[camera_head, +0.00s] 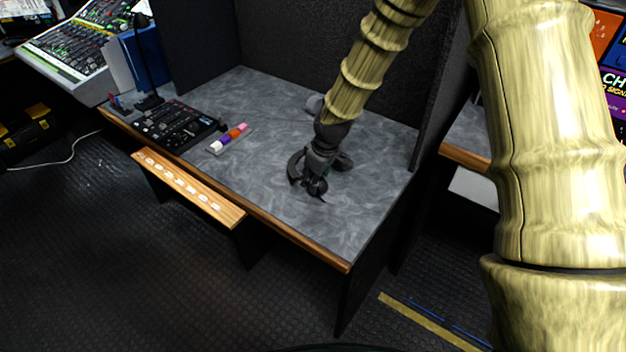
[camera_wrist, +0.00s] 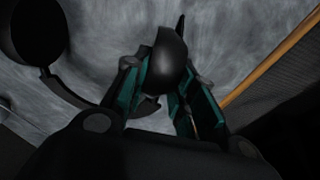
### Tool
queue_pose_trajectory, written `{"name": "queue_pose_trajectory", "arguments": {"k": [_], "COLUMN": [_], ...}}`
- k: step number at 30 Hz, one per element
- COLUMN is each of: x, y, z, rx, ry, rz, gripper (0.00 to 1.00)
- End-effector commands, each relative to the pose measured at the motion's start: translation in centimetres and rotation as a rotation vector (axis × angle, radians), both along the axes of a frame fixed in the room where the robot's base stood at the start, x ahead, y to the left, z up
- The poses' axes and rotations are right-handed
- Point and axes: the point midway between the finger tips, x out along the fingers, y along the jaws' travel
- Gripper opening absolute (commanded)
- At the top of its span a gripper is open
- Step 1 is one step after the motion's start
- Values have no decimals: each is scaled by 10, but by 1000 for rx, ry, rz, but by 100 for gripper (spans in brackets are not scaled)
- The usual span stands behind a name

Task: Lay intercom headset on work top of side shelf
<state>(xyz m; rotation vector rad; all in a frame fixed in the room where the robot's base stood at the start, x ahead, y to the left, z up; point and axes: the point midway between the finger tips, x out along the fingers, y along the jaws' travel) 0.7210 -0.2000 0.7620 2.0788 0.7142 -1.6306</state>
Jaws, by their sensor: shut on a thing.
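The intercom headset (camera_head: 296,169) is black, with a curved band and round ear cups. My gripper (camera_head: 318,174) is shut on it, just over the grey marbled work top (camera_head: 365,208) of the side shelf. In the wrist view, one ear cup (camera_wrist: 168,60) sits between the fingers of my gripper (camera_wrist: 165,88), and the band curves away to another dark cup at upper left. The headset is low over the top; I cannot tell whether it touches. My gripper hides part of it in the head view.
A black control panel (camera_head: 172,125) and a small strip of coloured pieces (camera_head: 230,138) lie left on the top. A wooden ledge (camera_head: 188,187) juts out in front. The right front of the top is clear; dark partitions stand behind.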

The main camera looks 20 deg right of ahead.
Motion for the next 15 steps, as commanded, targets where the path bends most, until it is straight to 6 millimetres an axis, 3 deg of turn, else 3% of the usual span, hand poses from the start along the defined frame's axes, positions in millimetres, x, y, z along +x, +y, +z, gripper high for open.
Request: {"name": "queue_pose_trajectory", "arguments": {"k": [11,12,15], "x": [0,0,0], "y": [0,0,0], "z": [-5,-6,-6], "rx": [0,0,0], "ry": [0,0,0], "rz": [0,0,0], "gripper": [0,28,46]}}
